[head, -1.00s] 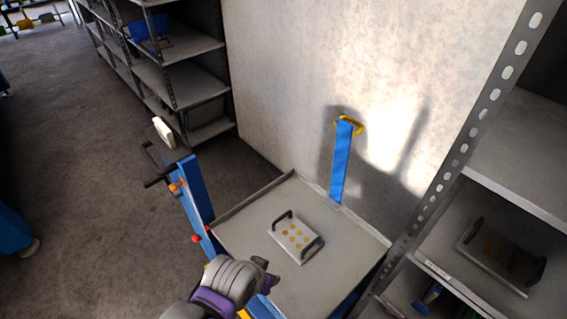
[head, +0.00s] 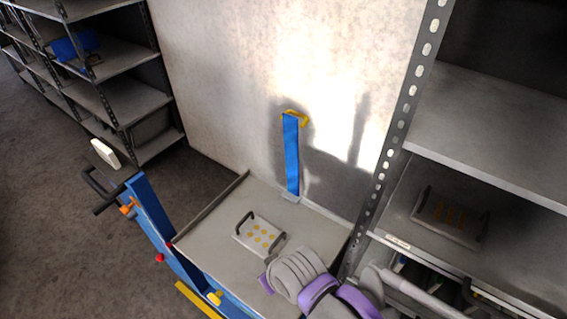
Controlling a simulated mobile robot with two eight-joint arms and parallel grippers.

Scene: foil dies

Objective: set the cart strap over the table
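The blue cart strap (head: 291,155) stands upright at the far edge of the cart's grey table (head: 215,205). Its yellow end (head: 296,117) is at the top, in front of the pale wall, and its foot meets the table's far rim. A flat grey die (head: 259,236) with yellow dots and dark handles lies on the table. A grey and purple part of my arm, seemingly the right, comes in from the lower right over the table's near right corner. I see no fingertips of either gripper.
The cart's blue upright (head: 160,225) with black handles stands at the table's left. A shelf rack (head: 405,120) rises close on the right, with another die (head: 450,218) on it. More shelves (head: 105,95) stand back left. Open floor (head: 60,220) lies left of the cart.

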